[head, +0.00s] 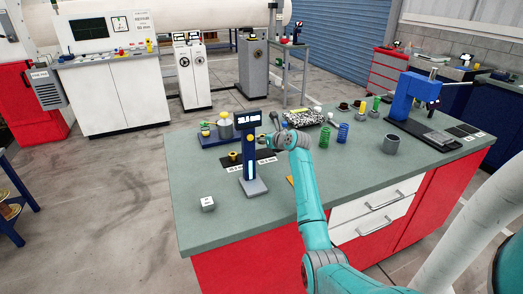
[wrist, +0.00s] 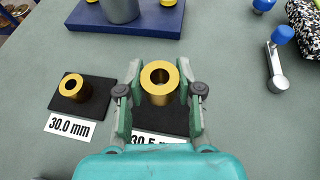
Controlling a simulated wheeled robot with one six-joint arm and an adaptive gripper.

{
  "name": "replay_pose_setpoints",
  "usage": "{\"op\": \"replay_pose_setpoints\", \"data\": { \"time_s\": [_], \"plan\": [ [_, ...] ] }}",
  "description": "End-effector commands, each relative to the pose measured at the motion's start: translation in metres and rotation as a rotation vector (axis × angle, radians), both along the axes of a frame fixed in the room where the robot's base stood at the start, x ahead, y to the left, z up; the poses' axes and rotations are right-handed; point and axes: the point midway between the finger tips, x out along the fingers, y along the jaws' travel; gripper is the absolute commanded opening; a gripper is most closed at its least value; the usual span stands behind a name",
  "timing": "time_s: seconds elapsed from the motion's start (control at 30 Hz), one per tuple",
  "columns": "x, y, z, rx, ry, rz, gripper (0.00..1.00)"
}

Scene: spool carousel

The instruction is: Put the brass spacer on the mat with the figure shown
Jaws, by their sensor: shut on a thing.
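My gripper (wrist: 160,92) is shut on a brass spacer (wrist: 159,101), a hollow cylinder held upright. The spacer is over a black mat (wrist: 172,122) whose label, partly hidden by my gripper, seems to read 30.5 mm. I cannot tell whether it touches the mat. A second brass spacer (wrist: 84,94) stands on the left black mat (wrist: 101,88), labelled 30.0 mm. In the head view my gripper (head: 274,141) is behind and right of a blue display post (head: 248,160). Its lit screen (head: 249,118) shows a figure too small to read surely.
A blue tray (wrist: 160,27) with a grey cylinder lies behind the mats. A white cube (head: 207,203) sits near the bench's left edge. A blue press (head: 410,95) stands far right.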

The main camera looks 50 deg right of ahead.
Motion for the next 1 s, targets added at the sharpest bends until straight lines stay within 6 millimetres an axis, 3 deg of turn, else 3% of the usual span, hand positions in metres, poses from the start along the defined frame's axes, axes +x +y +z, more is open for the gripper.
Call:
{"op": "replay_pose_setpoints", "data": {
  "time_s": [0.5, 0.87, 0.9, 1.0],
  "plan": [
    [0.001, 0.0, -0.048, -0.001, -0.001, 0.0, 0.0],
    [0.0, 0.0, -0.052, -0.002, 0.0, 0.002, 0.0],
    [0.0, 0.0, -0.053, -0.001, 0.001, 0.002, 0.4],
    [0.0, 0.0, -0.053, -0.001, 0.001, 0.002, 0.6]
  ]
}}
